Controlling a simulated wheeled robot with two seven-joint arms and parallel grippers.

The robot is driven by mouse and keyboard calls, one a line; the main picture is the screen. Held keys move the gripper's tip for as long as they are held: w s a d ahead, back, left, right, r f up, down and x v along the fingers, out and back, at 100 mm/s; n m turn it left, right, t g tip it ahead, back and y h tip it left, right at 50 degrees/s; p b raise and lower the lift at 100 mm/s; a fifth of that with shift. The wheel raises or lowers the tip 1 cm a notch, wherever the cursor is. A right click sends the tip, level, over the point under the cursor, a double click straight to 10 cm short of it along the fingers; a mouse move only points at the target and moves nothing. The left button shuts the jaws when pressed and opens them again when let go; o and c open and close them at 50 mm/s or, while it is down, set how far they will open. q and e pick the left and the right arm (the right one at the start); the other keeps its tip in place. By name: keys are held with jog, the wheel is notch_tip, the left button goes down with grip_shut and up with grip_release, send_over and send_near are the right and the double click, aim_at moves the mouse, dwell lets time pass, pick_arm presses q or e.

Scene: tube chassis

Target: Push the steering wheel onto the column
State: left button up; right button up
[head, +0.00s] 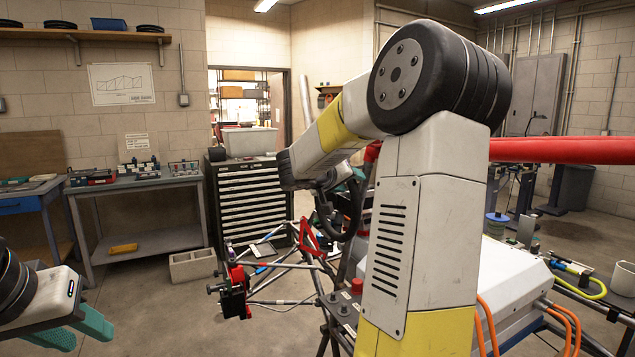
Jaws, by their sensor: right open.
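A dark curved rim (326,216), which looks like part of the steering wheel, shows just left of my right arm. Most of it is hidden, so I cannot tell whether it touches the column. I cannot make out the column. My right gripper (352,178) is mostly hidden behind my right arm. Only a bit of teal fingertip shows, close above the dark rim, and it is open. My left gripper (74,331) is at the lower left, far from the wheel. Its two teal fingers are apart with nothing between them.
The tube chassis (284,301) with red brackets (235,291) stands in the middle. A thick red tube (560,150) crosses at right. A white box (515,285) with orange cables sits at lower right. A workbench (135,185) and drawer cabinet (247,205) stand behind.

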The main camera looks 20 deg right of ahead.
jog(key=shift+x, duration=2.15)
jog(key=shift+c, duration=0.2)
grip_shut()
jog(key=shift+r, duration=0.15)
jog(key=shift+r, duration=1.2)
jog(key=shift+a, duration=0.1)
jog(key=a, duration=0.8)
jog(key=shift+s+a, duration=0.2)
jog(key=shift+s, duration=0.1)
